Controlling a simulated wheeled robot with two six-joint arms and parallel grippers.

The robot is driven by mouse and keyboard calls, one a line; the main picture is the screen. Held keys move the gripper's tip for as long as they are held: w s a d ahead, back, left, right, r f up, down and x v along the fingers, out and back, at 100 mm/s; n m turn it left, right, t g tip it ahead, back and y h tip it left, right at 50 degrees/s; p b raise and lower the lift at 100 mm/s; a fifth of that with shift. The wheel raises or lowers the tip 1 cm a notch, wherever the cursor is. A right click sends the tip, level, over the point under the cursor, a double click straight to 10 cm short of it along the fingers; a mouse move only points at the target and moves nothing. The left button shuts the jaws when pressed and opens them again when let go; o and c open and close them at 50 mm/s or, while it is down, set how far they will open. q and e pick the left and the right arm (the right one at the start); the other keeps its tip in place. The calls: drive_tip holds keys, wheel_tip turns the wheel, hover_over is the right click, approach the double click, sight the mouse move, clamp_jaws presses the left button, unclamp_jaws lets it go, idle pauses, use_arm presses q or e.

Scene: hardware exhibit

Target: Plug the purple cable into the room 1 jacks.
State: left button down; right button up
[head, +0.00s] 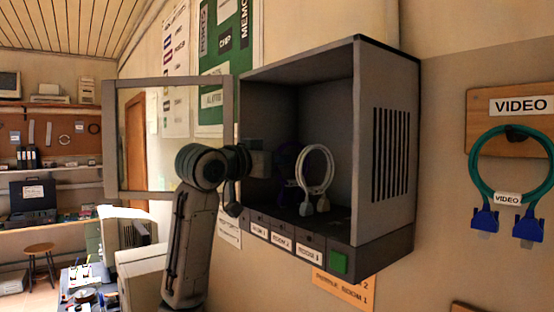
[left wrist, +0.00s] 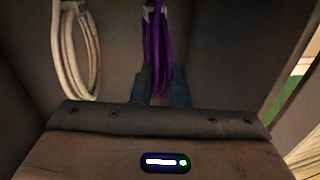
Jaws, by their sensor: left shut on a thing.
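The purple cable (head: 287,162) hangs in a loop inside the open grey cabinet (head: 387,215), left of a white cable (head: 315,168). It looks dark in the head view and clearly purple in the left wrist view (left wrist: 158,50). My left gripper (head: 266,158) reaches into the cabinet from the left. In the left wrist view its two fingers (left wrist: 161,88) are closed around the lower part of the purple strands. Labels (head: 281,244) run along the cabinet's front ledge, too small to read surely; I cannot pick out the room 1 jacks. My right gripper is out of view.
The cabinet's framed door (head: 111,140) stands open at the left. A green button (head: 338,262) sits at the ledge's right end. A teal cable with blue plugs (head: 484,220) hangs on the wall at right. The white cable hangs close to my left gripper.

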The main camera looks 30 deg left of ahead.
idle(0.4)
use_arm(q)
drive_tip(key=c, duration=0.7)
unclamp_jaws()
drive_tip(key=shift+s+f, duration=0.1)
drive_tip(key=shift+s, duration=0.05)
drive_tip(key=b+v, duration=0.2)
drive_tip(key=v, duration=0.5)
drive_tip(key=shift+s, duration=0.2)
idle(0.8)
